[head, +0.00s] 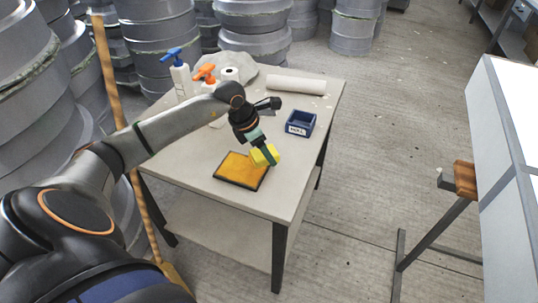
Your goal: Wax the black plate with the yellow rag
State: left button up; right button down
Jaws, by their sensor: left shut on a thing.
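A square plate (238,171) with a dark rim and an orange-amber top face lies on the front part of the table. I see no other plate that is plainly black. My left gripper (261,149) comes in from the upper left and points down over the plate's right edge. It is shut on a yellow rag (266,157), a small block-like shape at its fingertips. The rag overlaps the plate's right corner in the picture. I cannot tell whether it touches the plate. My right gripper is not in view.
On the light table (310,92) stand a blue-topped bottle (180,78), an orange-topped bottle (206,84), a white roll (296,85) and a labelled dark blue bin (301,123). Grey moulds (160,40) are stacked behind and left. A wooden pole (112,75) leans left. Floor is clear right of the table.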

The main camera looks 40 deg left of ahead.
pick_arm(q)
jog(key=shift+r+p, duration=0.75)
jog(key=shift+r, duration=0.9)
